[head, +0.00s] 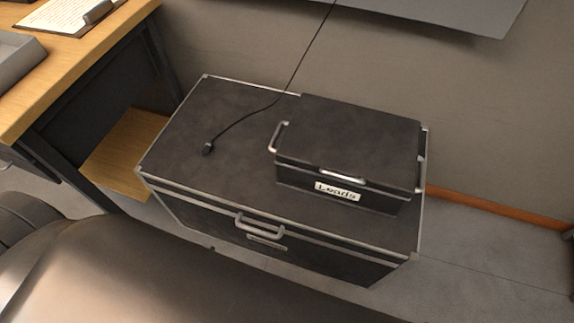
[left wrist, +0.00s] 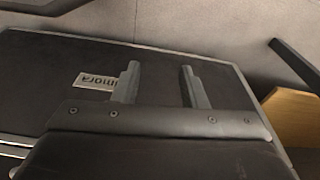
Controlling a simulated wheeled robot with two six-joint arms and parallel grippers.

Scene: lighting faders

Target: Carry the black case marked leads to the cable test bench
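The black case marked "Leads" (head: 350,145) sits shut on the right part of a larger black trunk (head: 215,120) with metal edges. It has a silver handle at each end and one at the front above its white label. No gripper shows in the head view, so nothing of mine is seen touching the case. In the left wrist view my left gripper (left wrist: 159,67) has its two fingers apart with nothing between them. Behind them is a dark panel (left wrist: 50,75) with a partly covered white label; I cannot tell which object it is. No cable test bench is identifiable.
A wooden desk (head: 75,60) with a clipboard (head: 70,14) and grey tray (head: 15,58) stands at left, with a low wooden shelf (head: 130,150). A thin black cable (head: 240,121) lies across the trunk. The wall is close behind. Floor shows at right (head: 480,245).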

